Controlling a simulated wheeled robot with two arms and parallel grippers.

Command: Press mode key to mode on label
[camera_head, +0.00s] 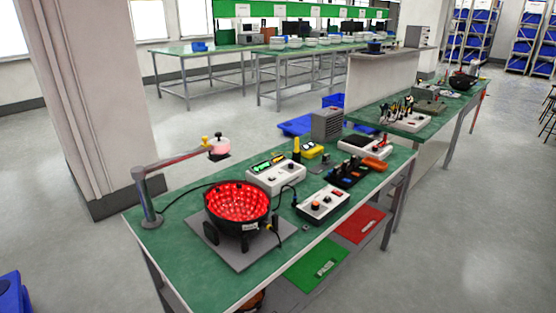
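Neither of my grippers shows in the head view. No mode key and no "mode" label can be read at this size. On the near green bench (180,262) stands a black bowl-shaped device (237,204) with a glowing red inside, on a grey plate (214,247). To its right is a white box with dark knobs (322,204). Behind that is another white box (276,178) with a green display strip. Which of these carries the mode key, I cannot tell.
A jointed arm lamp (148,205) stands at the bench's left end. A grey box (327,123), a yellow item (312,150) and a black rack of small parts (350,172) stand farther back. A pillar (92,90) rises behind on the left. The floor to the right is clear.

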